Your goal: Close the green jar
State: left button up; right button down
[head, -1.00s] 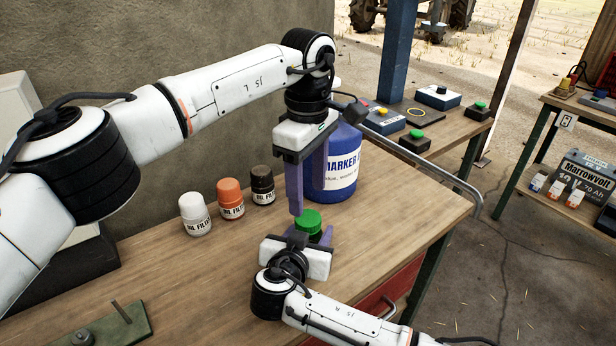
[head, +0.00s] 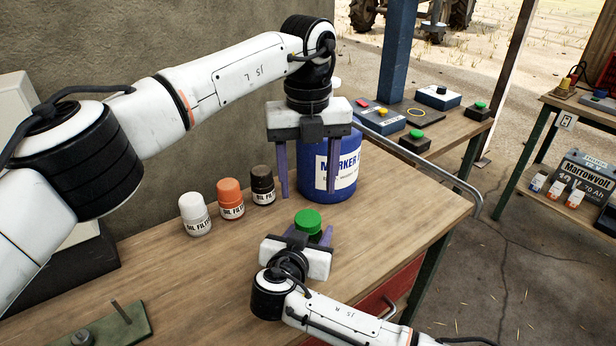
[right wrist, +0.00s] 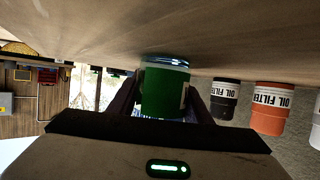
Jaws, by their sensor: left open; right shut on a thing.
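In the right wrist view the jar (right wrist: 165,92) is a green cylinder between the dark fingers, with a pale rim. My right gripper (head: 309,238) is shut on the jar from the front. My left gripper (head: 308,192) is open and empty, pointing down, its two purple fingers spread. In the head view it appears above and behind the lid, apart from it.
A large blue marker container (head: 342,172) stands behind the left gripper. White (head: 194,214), orange (head: 231,199) and black (head: 263,185) oil filters stand left on the bench (head: 200,275). A green plate (head: 118,328) lies at the front left. The bench right of the jar is clear.

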aim_at(308, 218)
pick_arm(q)
jog(key=n, duration=0.5)
jog(key=shift+r, duration=0.2)
jog(key=shift+f, duration=4.05)
